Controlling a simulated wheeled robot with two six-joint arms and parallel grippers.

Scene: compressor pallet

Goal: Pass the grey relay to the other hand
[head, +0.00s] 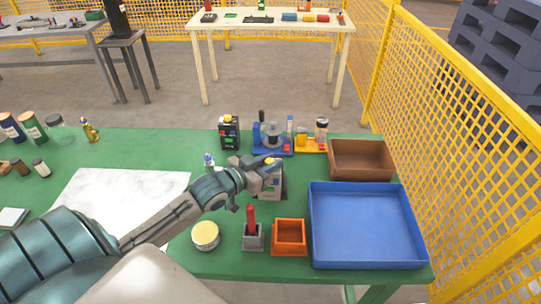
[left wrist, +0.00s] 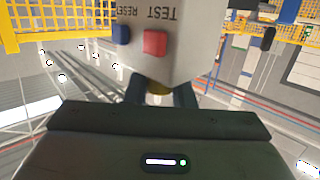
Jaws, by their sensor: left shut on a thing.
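The grey relay (head: 271,186) is a boxy unit near the middle of the green table in the head view, partly hidden by my left gripper. My left gripper (head: 265,163) is shut on it at its upper part. In the left wrist view the relay (left wrist: 165,50) fills the top middle, just beyond the fingers. It has a red and a blue button and upside-down TEST and RESET lettering. I cannot tell from the head view how far the relay is above the table. My right gripper is in neither view.
A blue tray (head: 318,225), an orange bin (head: 275,240), a red-handled tool in a grey holder (head: 253,241) and a round tin (head: 206,236) stand nearer. A brown box (head: 362,174) and a blue fixture (head: 259,143) stand behind. A white sheet (head: 115,200) lies left.

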